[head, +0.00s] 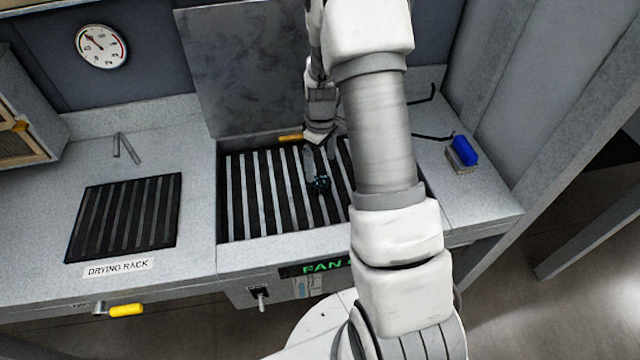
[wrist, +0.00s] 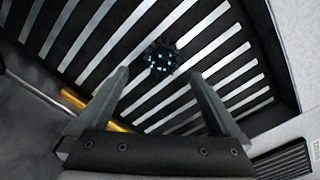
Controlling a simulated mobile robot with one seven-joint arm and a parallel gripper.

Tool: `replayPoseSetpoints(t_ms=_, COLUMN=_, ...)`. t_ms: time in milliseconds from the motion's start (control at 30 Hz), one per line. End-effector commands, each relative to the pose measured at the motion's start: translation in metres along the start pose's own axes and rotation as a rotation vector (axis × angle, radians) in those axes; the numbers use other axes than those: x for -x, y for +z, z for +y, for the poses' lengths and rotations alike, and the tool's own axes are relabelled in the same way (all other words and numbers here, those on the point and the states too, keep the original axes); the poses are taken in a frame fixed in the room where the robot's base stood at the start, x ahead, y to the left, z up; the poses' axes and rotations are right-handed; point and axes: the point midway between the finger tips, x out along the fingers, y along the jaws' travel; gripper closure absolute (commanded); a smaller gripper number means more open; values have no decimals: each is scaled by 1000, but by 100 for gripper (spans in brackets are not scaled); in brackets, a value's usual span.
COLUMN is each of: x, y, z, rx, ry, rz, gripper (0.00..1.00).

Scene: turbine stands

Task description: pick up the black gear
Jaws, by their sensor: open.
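The black gear (head: 319,186) lies on the slatted grate in the middle of the counter in the head view. It is small and dark with bluish glints. In the wrist view the gear (wrist: 160,59) shows ahead of and between the fingertips, apart from both. My gripper (wrist: 165,82) is open and empty, its two fingers pointing toward the grate. In the head view my gripper (head: 322,158) is over the back part of the grate, close to the gear. My arm hides the right part of the grate there.
A drying rack (head: 124,216) is at left, with a bent grey rod (head: 127,148) behind it. An upright metal panel (head: 245,70) stands behind the grate (head: 262,195). A yellow bar (head: 290,138) lies at its back edge. A blue-topped brush or block (head: 464,152) sits at right.

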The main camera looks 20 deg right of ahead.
Motion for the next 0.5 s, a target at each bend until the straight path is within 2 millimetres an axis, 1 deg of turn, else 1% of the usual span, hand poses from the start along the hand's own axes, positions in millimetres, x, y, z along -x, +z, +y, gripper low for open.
replayPoseSetpoints(t_ms=33, x=-6, y=0, z=0, rx=0, ry=-1, rz=-1, gripper=0)
replayPoseSetpoints(t_ms=167, x=-12, y=0, z=0, rx=0, ry=0, rz=0, gripper=0)
replayPoseSetpoints(t_ms=267, x=-21, y=1, z=-2, rx=1, ry=-2, rz=-2, gripper=0)
replayPoseSetpoints(t_ms=400, x=-43, y=2, z=-5, rx=-1, ry=-2, rz=-3, gripper=0)
replayPoseSetpoints(t_ms=500, x=-55, y=1, z=-4, rx=1, ry=-1, rz=-2, gripper=0)
